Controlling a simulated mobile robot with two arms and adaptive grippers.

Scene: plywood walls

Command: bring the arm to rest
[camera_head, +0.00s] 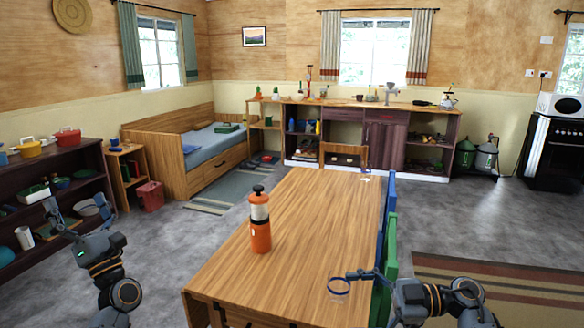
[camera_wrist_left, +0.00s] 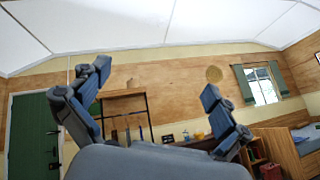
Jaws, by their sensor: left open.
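My left gripper (camera_head: 76,204) is raised at the left side of the head view, with its fingers spread and nothing between them. In the left wrist view its two fingers (camera_wrist_left: 153,82) stand wide apart, with the wall and a shelf beyond. My right gripper (camera_head: 354,280) is at the right edge of the wooden table, seen small and partly from behind.
An orange and white bottle (camera_head: 260,222) stands on the wooden table (camera_head: 310,205). Blue and green chairs (camera_head: 390,240) line the table's right side. A dark shelf (camera_head: 80,160) with pots is beyond my left arm. Grey floor is clear between the shelf and table.

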